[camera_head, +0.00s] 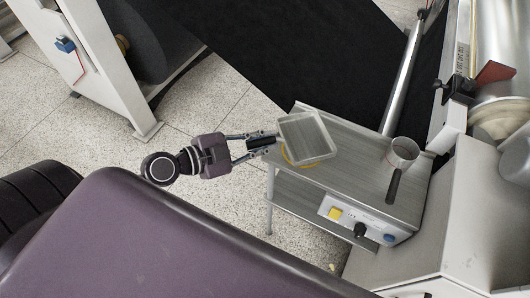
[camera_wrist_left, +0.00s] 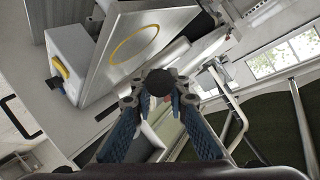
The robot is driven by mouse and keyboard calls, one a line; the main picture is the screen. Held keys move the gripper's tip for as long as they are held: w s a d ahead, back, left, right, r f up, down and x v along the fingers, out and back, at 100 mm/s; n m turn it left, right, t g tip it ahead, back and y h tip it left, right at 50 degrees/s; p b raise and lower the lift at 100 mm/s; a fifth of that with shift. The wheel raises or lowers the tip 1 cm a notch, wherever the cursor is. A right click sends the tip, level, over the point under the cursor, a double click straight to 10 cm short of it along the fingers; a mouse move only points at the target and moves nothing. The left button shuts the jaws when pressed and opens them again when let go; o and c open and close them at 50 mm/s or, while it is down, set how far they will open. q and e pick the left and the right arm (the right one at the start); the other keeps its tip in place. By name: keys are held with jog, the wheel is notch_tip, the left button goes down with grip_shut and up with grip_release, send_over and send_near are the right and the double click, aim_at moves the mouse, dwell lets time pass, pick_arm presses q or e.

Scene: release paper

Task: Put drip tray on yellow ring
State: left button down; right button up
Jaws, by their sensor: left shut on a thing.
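The drip tray (camera_head: 312,149) is a clear, shallow square tray with a black handle (camera_head: 262,142). My left gripper (camera_head: 266,143) is shut on that handle and holds the tray over the left part of the small grey table. The yellow ring (camera_head: 288,157) is a thin ring on the tabletop, mostly hidden under the tray in the head view. In the left wrist view the whole yellow ring (camera_wrist_left: 113,56) shows on the tabletop, and my left gripper (camera_wrist_left: 160,88) is shut around the dark handle end. My right gripper is not in view.
The small table (camera_head: 355,165) also carries a round metal cup with a dark handle (camera_head: 403,152) at its right. A control box (camera_head: 350,215) with a yellow button is on the table's front. Large machinery stands right and behind, with black sheet material (camera_head: 320,60) above.

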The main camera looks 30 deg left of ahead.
pick_arm(q)
notch_tip(320, 180, down, 4)
jog(key=shift+f+b, duration=0.15)
jog(key=shift+b, duration=0.65)
jog(key=shift+f, duration=0.1)
jog(key=c, duration=1.9)
grip_release()
